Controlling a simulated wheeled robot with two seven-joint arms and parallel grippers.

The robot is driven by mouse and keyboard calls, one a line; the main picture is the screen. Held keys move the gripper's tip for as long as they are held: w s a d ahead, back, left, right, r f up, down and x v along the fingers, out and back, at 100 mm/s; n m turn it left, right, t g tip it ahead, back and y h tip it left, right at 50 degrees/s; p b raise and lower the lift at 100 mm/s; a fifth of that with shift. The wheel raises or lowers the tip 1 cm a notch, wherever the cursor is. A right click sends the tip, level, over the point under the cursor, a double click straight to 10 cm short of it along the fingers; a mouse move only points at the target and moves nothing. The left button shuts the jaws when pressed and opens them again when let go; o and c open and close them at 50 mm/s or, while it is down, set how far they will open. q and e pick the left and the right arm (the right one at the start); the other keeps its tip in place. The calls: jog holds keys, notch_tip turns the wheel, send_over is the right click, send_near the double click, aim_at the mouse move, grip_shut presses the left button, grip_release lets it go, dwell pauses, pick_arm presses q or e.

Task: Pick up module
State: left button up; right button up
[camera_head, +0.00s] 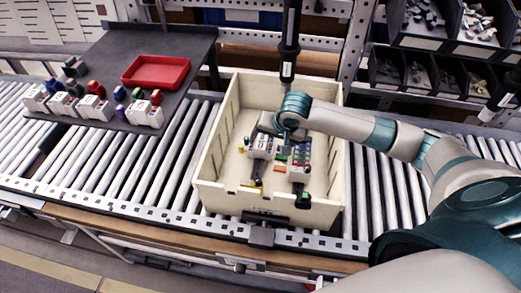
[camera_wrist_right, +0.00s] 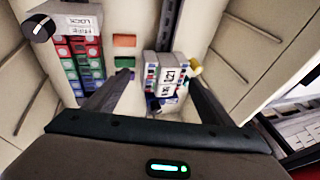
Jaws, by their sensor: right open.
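A white module (camera_wrist_right: 168,66) with printed labels and small coloured parts stands inside the cream box (camera_head: 329,214). My right gripper (camera_wrist_right: 157,74) is open, with its two dark fingers apart and reaching down on either side of this module. Whether the fingers touch it cannot be told. In the head view my right gripper (camera_head: 268,124) is inside the box, low over the parts, and partly hides them. A second module group (camera_wrist_right: 82,55) with red, green and blue blocks and a black knob sits to the left in the wrist view. My left gripper is not in view.
The box stands on a roller conveyor (camera_head: 165,172). A black screwdriver (camera_head: 288,50) hangs above its back edge. A dark mat (camera_head: 190,46) at left holds a red tray (camera_head: 156,72) and several modules (camera_head: 95,106). Parts bins (camera_head: 405,75) stand at the back right.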

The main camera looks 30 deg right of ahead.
aim_at(266, 146)
jog(key=shift+p+x, duration=0.35)
jog(key=shift+x, duration=1.35)
jog(key=shift+a, duration=0.1)
jog(key=c, duration=1.5)
jog(key=shift+r, duration=0.15)
jog(key=shift+r, duration=0.25)
notch_tip(266, 146, up, 3)
jog(key=shift+s+r+b, duration=0.15)
jog(key=shift+r+b, duration=0.05)
jog(key=shift+b, duration=0.65)
jog(key=s+r+b, duration=0.2)
jog(key=s+r, duration=0.5)
jog(key=s, duration=0.4)
jog(key=shift+s+a, duration=0.2)
jog(key=shift+s, duration=0.05)
